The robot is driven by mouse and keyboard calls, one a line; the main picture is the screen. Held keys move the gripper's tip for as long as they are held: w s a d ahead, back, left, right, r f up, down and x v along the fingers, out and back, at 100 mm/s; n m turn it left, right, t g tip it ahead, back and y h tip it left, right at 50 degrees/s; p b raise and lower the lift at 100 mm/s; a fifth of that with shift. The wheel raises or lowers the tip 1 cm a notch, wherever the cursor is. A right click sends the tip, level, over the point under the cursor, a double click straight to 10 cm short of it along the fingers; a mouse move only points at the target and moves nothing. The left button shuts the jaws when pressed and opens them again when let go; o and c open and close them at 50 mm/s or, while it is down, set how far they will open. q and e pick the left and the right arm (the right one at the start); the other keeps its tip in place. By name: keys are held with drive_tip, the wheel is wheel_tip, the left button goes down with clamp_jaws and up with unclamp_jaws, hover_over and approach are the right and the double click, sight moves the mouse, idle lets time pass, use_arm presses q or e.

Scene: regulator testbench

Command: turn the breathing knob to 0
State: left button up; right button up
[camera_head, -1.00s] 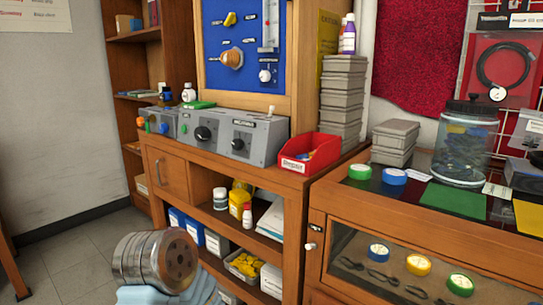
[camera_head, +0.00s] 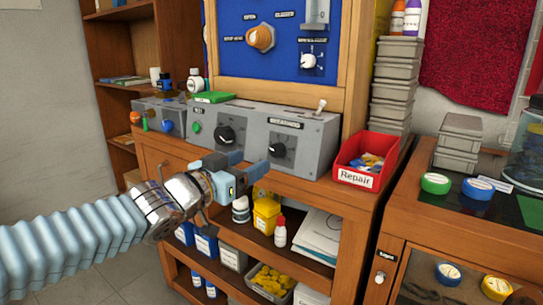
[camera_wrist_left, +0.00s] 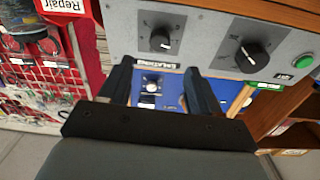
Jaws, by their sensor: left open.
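The breathing knob (camera_head: 277,150) is a black dial on the right part of the grey control panel (camera_head: 318,150), under a dark label that reads BREATHING. In the left wrist view the breathing knob (camera_wrist_left: 160,40) shows upside down, just beyond the fingertips, with a white pointer mark on it. My left gripper (camera_head: 246,167) is open and empty, a little left of and below the knob in the head view. In the left wrist view its two fingers (camera_wrist_left: 159,78) stand apart and do not touch the knob. My right gripper is not in view.
A second, larger black knob (camera_head: 226,135) and a green button (camera_head: 196,127) sit left on the panel. A toggle switch (camera_head: 322,105) stands on top. A red Repair bin (camera_head: 367,158) is right of the panel. Shelves with bottles lie below.

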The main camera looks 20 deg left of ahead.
sight(275, 150)
use_arm(q)
drive_tip(key=x, duration=0.8)
drive_tip(key=shift+w+d+b, duration=0.2)
drive_tip(key=shift+w+b, duration=0.15)
drive_tip(key=shift+c, duration=0.4)
drive_tip(key=c, duration=1)
